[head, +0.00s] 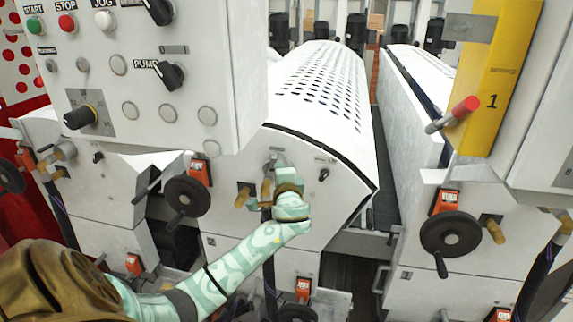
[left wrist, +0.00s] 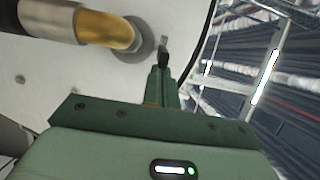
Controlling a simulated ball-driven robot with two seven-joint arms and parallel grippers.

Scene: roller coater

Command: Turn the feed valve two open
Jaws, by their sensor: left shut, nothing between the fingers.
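My left arm reaches from the lower left in the head view to the white panel of the middle machine unit. My left gripper (head: 280,170) is shut and empty close in front of that panel. A grey metal fitting (head: 272,157), perhaps part of the feed valve, shows just above it. A brass pipe piece (head: 242,195) is to its left. In the left wrist view, the shut fingers (left wrist: 163,75) point at the panel beside a brass elbow (left wrist: 105,30). A small dark piece shows at the fingertips; I cannot tell whether it is a lever. My right gripper is out of view.
A control box (head: 150,85) with buttons and knobs overhangs at upper left. A black handwheel (head: 187,196) is left of my gripper, another (head: 450,234) on the right unit. A small black switch (head: 323,174) is on the panel's right. A red-handled lever (head: 455,113) sticks out at right.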

